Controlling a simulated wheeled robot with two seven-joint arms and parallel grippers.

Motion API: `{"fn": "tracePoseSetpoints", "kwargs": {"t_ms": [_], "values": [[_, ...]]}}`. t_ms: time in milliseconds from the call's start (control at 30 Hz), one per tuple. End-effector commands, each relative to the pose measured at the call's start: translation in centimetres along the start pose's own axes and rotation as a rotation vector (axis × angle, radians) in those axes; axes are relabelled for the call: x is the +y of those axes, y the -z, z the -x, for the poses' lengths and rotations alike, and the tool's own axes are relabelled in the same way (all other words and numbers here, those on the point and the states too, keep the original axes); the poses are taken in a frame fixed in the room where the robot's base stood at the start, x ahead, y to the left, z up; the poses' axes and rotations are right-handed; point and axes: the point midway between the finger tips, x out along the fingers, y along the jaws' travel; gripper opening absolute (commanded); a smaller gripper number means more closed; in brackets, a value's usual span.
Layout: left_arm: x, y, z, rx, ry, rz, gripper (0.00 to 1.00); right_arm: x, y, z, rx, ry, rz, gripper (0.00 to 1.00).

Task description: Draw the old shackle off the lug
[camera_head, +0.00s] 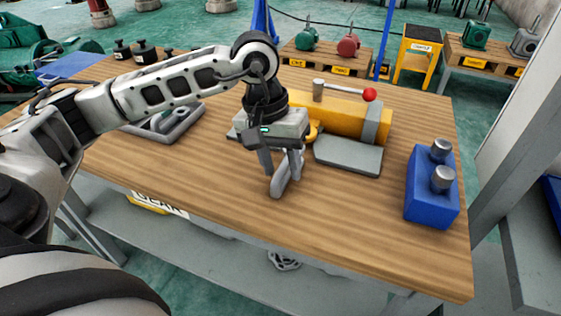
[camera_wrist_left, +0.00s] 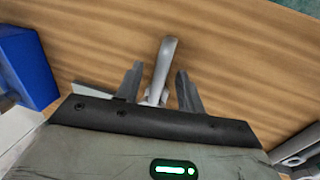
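The grey shackle (camera_head: 279,185) shows below my left gripper (camera_head: 283,172) in the head view, over the wooden table. In the left wrist view the shackle (camera_wrist_left: 166,62) lies between the two fingers of the left gripper (camera_wrist_left: 159,70). A gap shows on each side, so the gripper is open around it and not closed on it. The yellow hoist body (camera_head: 345,115) lies behind the gripper. A yellow-orange part (camera_head: 313,131), perhaps the lug, is partly hidden by the gripper. I cannot tell whether the shackle touches it. My right gripper is not in view.
A grey tray (camera_head: 196,112) holding a grey looped part is left of the gripper. A blue block (camera_head: 418,200) with two metal pins stands at the right. A red-knobbed lever (camera_head: 369,95) rises over the hoist. The front of the wooden table (camera_head: 340,215) is clear.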

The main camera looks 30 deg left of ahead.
Motion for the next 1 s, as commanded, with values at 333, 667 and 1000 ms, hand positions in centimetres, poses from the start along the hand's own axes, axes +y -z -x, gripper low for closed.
{"fn": "tracePoseSetpoints", "kwargs": {"t_ms": [333,667,1000], "values": [[0.0,0.1,1.1,0.002,0.001,0.000,0.38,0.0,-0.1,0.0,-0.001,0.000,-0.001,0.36],[0.0,0.1,8.4,0.006,-0.002,-0.001,0.38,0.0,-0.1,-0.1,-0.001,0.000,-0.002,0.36],[0.1,0.1,14.8,0.002,-0.001,-0.001,0.38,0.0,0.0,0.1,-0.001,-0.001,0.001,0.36]]}}
